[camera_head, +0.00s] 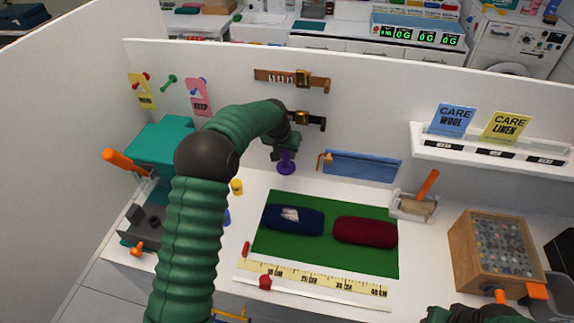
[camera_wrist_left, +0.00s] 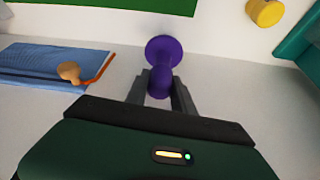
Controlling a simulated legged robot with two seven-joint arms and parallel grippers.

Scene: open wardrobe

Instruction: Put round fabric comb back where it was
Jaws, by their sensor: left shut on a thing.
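A purple tool with a round disc and a knob-like handle (camera_head: 286,167), which I take for the round fabric comb, is at the back of the white counter, in front of the partition wall. My left gripper (camera_head: 288,149) is shut on its handle. The left wrist view shows the handle of the purple tool (camera_wrist_left: 162,52) between the two fingers (camera_wrist_left: 160,95), with the disc beyond the fingertips. I cannot tell whether the disc touches the counter. My right gripper (camera_head: 470,314) is partly in view at the bottom edge; its fingers do not show clearly.
A green mat (camera_head: 275,247) holds a blue roll (camera_head: 280,221) and a dark red roll (camera_head: 366,231). A blue cloth (camera_head: 362,166) is right of the tool. A yellow cylinder (camera_head: 236,187) stands left. A wooden box (camera_head: 485,250) stands at the right. Brackets (camera_head: 290,79) hang on the wall above.

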